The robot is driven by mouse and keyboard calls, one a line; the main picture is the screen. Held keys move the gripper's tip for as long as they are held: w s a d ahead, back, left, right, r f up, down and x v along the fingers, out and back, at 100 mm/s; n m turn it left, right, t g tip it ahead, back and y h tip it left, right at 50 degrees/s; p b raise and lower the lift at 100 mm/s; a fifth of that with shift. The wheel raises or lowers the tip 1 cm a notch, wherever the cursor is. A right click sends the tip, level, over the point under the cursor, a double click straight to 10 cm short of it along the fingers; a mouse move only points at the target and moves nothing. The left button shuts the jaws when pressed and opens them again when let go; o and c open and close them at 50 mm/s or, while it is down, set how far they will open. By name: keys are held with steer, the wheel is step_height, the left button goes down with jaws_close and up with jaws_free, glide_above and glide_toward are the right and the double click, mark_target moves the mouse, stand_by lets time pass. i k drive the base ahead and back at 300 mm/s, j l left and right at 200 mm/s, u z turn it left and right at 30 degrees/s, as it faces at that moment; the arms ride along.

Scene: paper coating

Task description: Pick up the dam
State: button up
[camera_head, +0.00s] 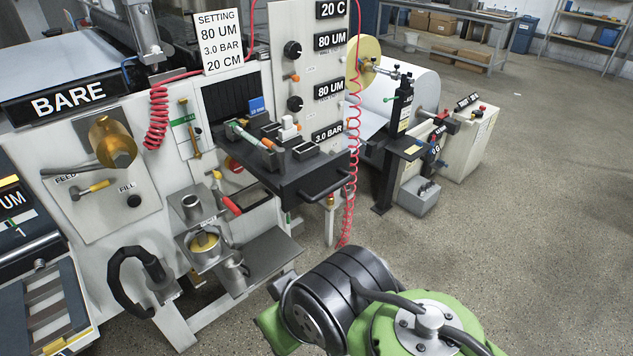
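A black pulled-out drawer or tray (300,184) with a front handle juts from the white coating machine in the middle of the view. On it lie a rod with green and orange ends (252,136), a small white block (289,127) and several dark blocks. I cannot tell which of these, if any, is the dam. My green and black arm links show at the bottom, in front of and below the tray. My gripper is out of view.
A red-handled tool (228,200) hangs left of the tray. A red coiled hose (350,160) hangs at its right. A paper roll (412,92) stands behind. Open floor (530,240) lies to the right.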

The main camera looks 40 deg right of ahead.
mark_target(287, 129)
steer(key=i+l+u, duration=0.1)
steer(key=l+u, duration=0.25)
steer(key=l, duration=0.2)
steer(key=l+u, duration=0.4)
steer(key=l, duration=0.2)
steer(key=l+u, duration=0.35)
steer(key=l, duration=0.25)
steer(key=k+l+u, duration=0.1)
steer(key=l+u, duration=0.3)
steer(key=l, duration=0.2)
steer(key=k+l+u, duration=0.2)
steer(key=l+u, duration=0.15)
steer(key=l, duration=0.2)
steer(key=k+l+u, duration=0.25)
steer(key=l+u, duration=0.15)
steer(key=k+l+u, duration=0.35)
steer(key=l, duration=0.15)
steer(key=k+l+u, duration=0.35)
steer(key=i, duration=0.55)
steer(key=j+u, duration=0.05)
